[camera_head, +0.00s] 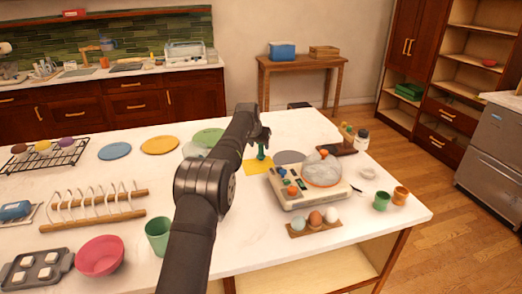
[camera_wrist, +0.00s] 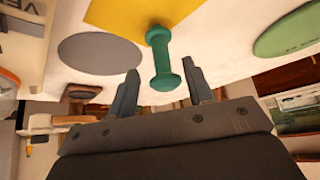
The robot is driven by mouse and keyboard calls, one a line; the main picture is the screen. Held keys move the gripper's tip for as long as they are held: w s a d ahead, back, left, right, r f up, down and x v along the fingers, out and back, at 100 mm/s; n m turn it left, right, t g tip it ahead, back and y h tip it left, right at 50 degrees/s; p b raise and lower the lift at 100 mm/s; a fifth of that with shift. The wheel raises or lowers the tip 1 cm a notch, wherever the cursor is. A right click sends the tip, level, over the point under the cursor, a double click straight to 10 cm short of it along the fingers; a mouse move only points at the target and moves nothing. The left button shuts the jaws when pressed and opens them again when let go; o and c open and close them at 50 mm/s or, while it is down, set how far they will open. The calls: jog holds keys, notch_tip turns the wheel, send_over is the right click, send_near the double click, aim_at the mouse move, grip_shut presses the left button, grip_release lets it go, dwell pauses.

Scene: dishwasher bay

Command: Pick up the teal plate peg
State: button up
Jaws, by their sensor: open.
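The teal plate peg (camera_wrist: 162,60) is a dumbbell-shaped piece with a flared disc at each end. In the wrist view one end is at the yellow square (camera_wrist: 128,14) and the other points toward my gripper (camera_wrist: 160,88). My gripper is open, with one finger on each side of the peg's near end and a gap showing to each finger. In the head view the peg (camera_head: 261,153) stands on or by the yellow square (camera_head: 258,168), just below my gripper (camera_head: 263,142). My arm hides part of the table there.
A grey disc (camera_head: 289,157) lies right of the yellow square. A cream device with a dome (camera_head: 300,197) stands nearer, with an egg tray (camera_head: 313,228) in front. A green plate (camera_head: 207,136) lies behind my arm. A wooden rack (camera_head: 95,208) stands at the left.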

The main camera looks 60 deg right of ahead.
aim_at(260, 150)
jog(key=x, duration=0.3)
jog(key=shift+a+f, duration=0.15)
jog(key=shift+f, duration=0.2)
jog(key=shift+x, duration=0.95)
grip_shut()
jog(key=shift+r, duration=0.1)
